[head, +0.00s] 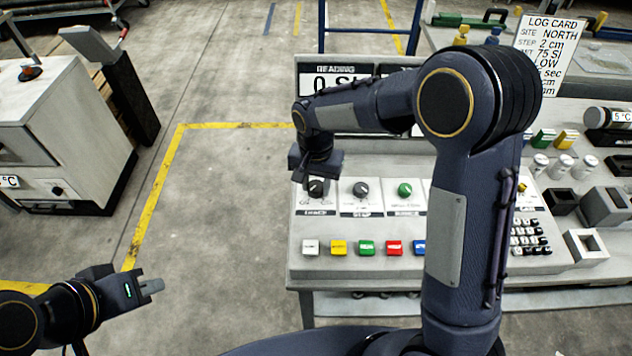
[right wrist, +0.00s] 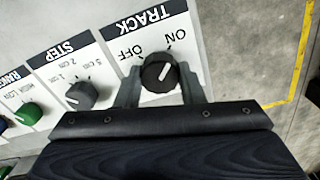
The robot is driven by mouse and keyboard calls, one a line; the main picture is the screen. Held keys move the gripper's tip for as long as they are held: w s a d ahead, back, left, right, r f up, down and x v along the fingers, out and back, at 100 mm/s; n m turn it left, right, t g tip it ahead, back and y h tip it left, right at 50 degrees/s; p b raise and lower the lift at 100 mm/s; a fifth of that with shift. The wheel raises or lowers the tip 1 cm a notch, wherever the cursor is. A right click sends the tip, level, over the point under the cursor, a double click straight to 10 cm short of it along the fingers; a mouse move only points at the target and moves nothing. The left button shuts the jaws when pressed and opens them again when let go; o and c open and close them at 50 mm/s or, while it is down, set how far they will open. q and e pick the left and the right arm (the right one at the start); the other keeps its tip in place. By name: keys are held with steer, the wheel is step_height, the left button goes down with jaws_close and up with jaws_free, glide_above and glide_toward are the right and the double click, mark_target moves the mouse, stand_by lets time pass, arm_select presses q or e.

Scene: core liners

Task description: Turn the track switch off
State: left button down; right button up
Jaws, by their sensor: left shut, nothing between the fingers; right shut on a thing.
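The track switch (right wrist: 159,72) is a black round knob with a white pointer line, on a white panel marked TRACK, OFF and ON. In the right wrist view its line slants toward the ON label. My right gripper (right wrist: 160,88) is shut on this knob, one finger on each side. In the head view the right gripper (head: 314,172) is over the knob (head: 317,189) at the left end of the console. My left gripper (head: 150,287) is shut and empty, over open floor at lower left, away from the console.
The grey STEP knob (head: 361,189) and green knob (head: 404,189) sit beside the track switch. Coloured buttons (head: 338,247) line the console front. A reading display (head: 330,82) stands behind, partly hidden by my right arm.

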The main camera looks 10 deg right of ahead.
steer(key=n, duration=0.4)
steer(key=shift+n, duration=0.4)
steer(key=n, duration=0.4)
steer(key=shift+n, duration=0.3)
steer(key=n, duration=0.4)
steer(key=shift+n, duration=2.2)
steer(key=o, duration=1)
